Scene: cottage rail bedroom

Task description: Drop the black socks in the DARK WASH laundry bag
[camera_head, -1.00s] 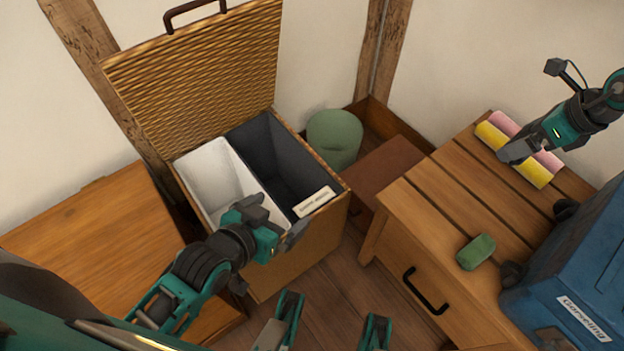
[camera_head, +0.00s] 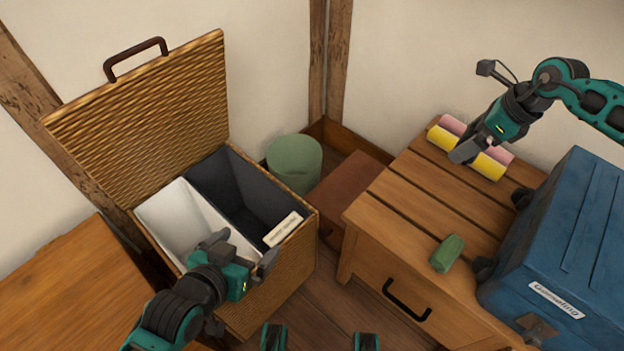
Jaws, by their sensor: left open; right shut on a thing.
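A wicker hamper (camera_head: 285,285) stands open at left with its lid up. It holds a white bag (camera_head: 180,215) on the left and a dark grey bag (camera_head: 225,180) on the right. A small cream label (camera_head: 283,229) sits at the dark bag's front rim; its print is too small to read. I cannot make out any black socks. My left gripper (camera_head: 246,247) is open and looks empty, in front of the hamper's front rim. My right gripper (camera_head: 464,153) is shut on the yellow roll (camera_head: 487,165) on the slatted wooden table, its fingers hiding the roll's middle.
A pink roll (camera_head: 452,124) lies behind the yellow one. A green block (camera_head: 447,253) and a blue case (camera_head: 560,250) are on the table (camera_head: 400,215). A green round stool (camera_head: 294,160) stands behind the hamper. A wooden surface (camera_head: 75,290) is at lower left.

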